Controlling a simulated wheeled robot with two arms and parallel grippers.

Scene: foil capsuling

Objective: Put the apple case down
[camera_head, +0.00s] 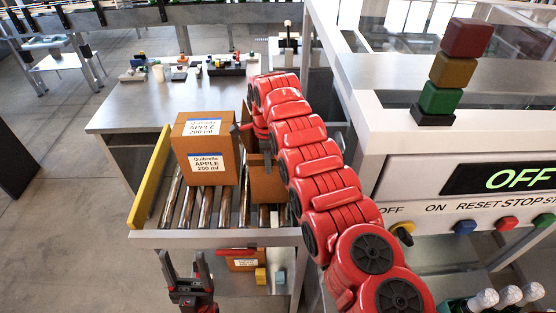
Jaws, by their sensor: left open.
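The apple case (207,165), a brown box with white "Quibrella APPLE 200 ml" labels on top and front, sits upright on the roller conveyor (170,205). My right arm reaches in from the lower right, and its gripper (241,131) is at the case's right side. Its fingers are partly hidden, so I cannot tell whether they touch the case or how far apart they are. My left gripper (184,264) is open and empty, low in front of the conveyor's near edge.
Another brown box (266,184) stands right of the apple case, partly behind my right arm. A yellow rail (150,180) bounds the conveyor's left side. A labelled box (245,263) is below. A machine with an "OFF" display (510,178) and bottles (508,296) stand at right.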

